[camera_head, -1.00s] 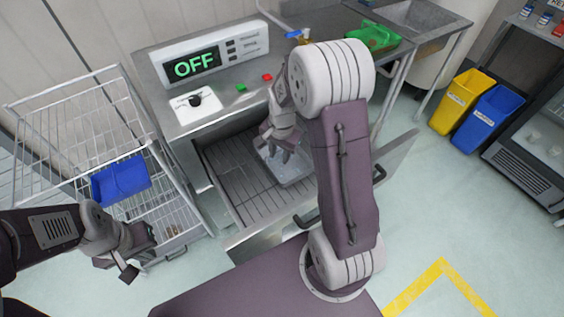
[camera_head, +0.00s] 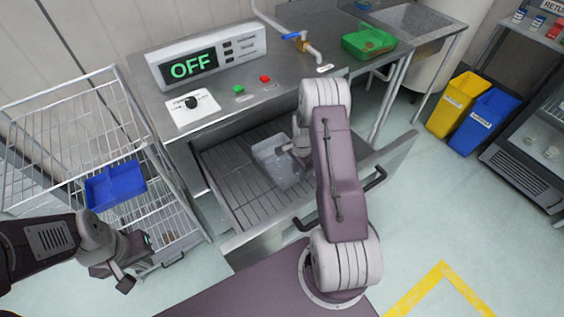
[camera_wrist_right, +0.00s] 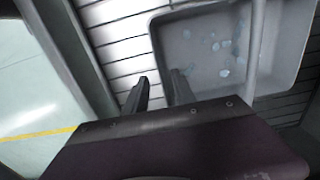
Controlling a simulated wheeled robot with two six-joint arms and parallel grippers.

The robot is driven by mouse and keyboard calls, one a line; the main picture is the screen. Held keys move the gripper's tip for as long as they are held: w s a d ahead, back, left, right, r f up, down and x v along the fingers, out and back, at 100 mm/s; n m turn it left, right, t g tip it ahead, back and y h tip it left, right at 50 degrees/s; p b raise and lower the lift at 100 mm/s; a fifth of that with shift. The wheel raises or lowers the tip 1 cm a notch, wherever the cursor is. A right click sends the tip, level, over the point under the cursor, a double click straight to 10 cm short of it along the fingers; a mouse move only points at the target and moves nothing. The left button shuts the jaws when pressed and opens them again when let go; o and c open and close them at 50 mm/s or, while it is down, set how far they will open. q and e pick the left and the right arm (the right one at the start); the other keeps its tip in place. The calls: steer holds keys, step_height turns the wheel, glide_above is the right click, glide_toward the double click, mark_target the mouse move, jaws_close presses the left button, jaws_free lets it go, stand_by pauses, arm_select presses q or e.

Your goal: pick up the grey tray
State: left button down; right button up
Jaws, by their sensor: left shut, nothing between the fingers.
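The grey tray (camera_head: 272,158) lies on the slatted floor of the pulled-out steel drawer (camera_head: 225,190). In the right wrist view the grey tray (camera_wrist_right: 205,70) is rectangular, with raised walls and several pale bluish spots inside. My right gripper (camera_wrist_right: 160,84) is open at the tray's near left wall, one finger outside the wall and one apparently inside. I cannot tell whether they touch it. In the head view my right arm hides most of that gripper. My left gripper (camera_head: 124,268) is shut and empty, in front of the wire rack at left.
The drawer's front panel and handle (camera_head: 374,180) stand close to my right arm. The wire rack (camera_head: 60,135) holds a blue tray (camera_head: 115,187). A green tray (camera_head: 368,42) sits by the sink, beside a tap (camera_head: 300,40). Yellow and blue bins stand at right.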

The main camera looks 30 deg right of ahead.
step_height(320, 180, down, 5)
steer(key=shift+w+r, duration=0.1)
steer(key=shift+w, duration=0.05)
steer(key=shift+r, duration=0.1)
jaws_close()
stand_by(1.3)
